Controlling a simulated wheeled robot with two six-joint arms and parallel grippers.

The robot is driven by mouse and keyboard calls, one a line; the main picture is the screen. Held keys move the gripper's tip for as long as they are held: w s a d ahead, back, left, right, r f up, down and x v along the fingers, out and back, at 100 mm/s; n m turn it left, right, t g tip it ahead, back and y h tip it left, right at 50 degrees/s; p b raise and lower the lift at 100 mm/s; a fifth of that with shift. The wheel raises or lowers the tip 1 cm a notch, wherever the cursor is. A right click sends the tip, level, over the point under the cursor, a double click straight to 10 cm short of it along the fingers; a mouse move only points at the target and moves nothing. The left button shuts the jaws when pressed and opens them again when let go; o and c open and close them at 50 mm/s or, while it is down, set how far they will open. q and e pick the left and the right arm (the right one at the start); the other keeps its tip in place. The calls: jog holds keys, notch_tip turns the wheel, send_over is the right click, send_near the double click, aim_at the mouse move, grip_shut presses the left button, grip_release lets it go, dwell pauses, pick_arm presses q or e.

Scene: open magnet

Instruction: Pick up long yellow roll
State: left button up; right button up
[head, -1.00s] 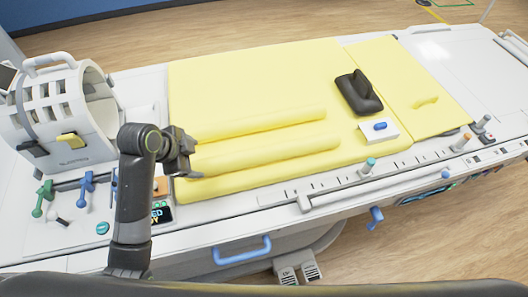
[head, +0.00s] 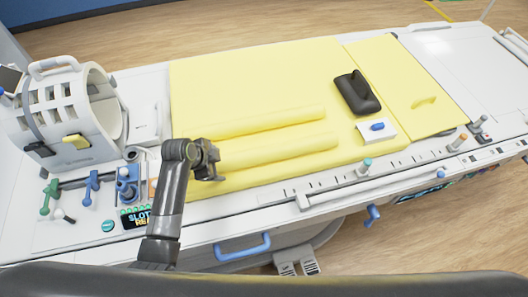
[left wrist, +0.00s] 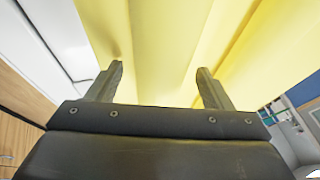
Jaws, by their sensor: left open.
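Two long yellow rolls lie side by side on a yellow mattress (head: 230,90). The near yellow roll (head: 285,150) and the far yellow roll (head: 265,122) run left to right, almost parallel. My left gripper (head: 212,168) is at the left end of the near roll. In the left wrist view my left gripper (left wrist: 160,85) is open, its two fingers apart with yellow surface beyond them and nothing visibly held. From these views I cannot tell whether the fingers touch the roll. My right gripper is not in view.
A white head coil (head: 65,115) stands on the left of the table. A black pad (head: 357,93) and a white block with a blue top (head: 375,130) lie on the mattress to the right. Coloured knobs and a rail line the near edge.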

pick_arm(q)
jog(key=shift+w+f, duration=0.1)
jog(key=shift+f, duration=0.05)
jog(key=shift+c, duration=0.3)
jog(key=c, duration=1)
jog(key=shift+c, duration=0.2)
